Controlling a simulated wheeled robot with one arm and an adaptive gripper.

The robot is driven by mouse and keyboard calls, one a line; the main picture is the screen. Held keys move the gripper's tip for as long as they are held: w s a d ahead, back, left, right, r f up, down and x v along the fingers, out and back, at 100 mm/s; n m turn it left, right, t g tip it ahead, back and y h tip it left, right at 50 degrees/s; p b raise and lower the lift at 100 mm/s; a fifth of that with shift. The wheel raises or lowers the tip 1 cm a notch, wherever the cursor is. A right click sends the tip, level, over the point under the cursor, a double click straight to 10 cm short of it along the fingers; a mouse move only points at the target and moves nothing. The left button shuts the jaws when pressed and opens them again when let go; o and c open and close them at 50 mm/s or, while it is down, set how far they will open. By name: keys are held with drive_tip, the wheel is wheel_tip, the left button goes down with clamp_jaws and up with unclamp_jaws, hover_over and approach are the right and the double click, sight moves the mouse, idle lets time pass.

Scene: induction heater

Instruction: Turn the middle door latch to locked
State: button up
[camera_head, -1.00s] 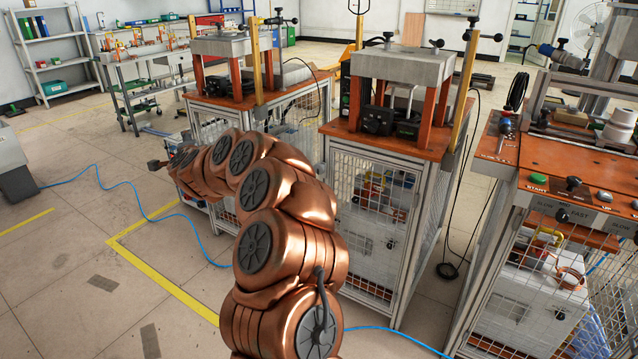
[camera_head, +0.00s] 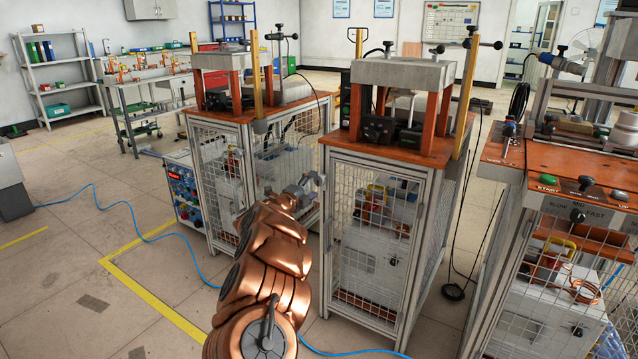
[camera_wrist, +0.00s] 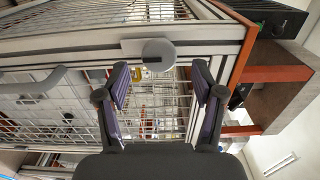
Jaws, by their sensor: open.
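A round grey latch knob (camera_wrist: 158,55) with a dark slot is on the light metal frame of a mesh cage door (camera_wrist: 60,100) in the wrist view. My gripper (camera_wrist: 160,78) is open, with its two purple-padded fingers spread on either side below the knob. The fingers appear empty, and I see no contact with the knob. In the head view, my gripper (camera_head: 305,187) is small, just left of the middle cage (camera_head: 372,225). I cannot make out the latch there.
A grey bar handle (camera_wrist: 38,86) is left of the knob in the wrist view, and an orange worktop edge (camera_wrist: 241,52) is at right. The left cage (camera_head: 222,185) stands behind my arm. A blue cable (camera_head: 140,232) lies on the open floor at left.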

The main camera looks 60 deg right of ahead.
sight(318, 181)
drive_tip(key=shift+w+d+f, duration=0.1)
drive_tip(key=shift+w+d, duration=0.05)
drive_tip(key=shift+d, duration=2.2)
drive_tip(key=shift+c, duration=0.3)
drive_tip(key=c, duration=1.1)
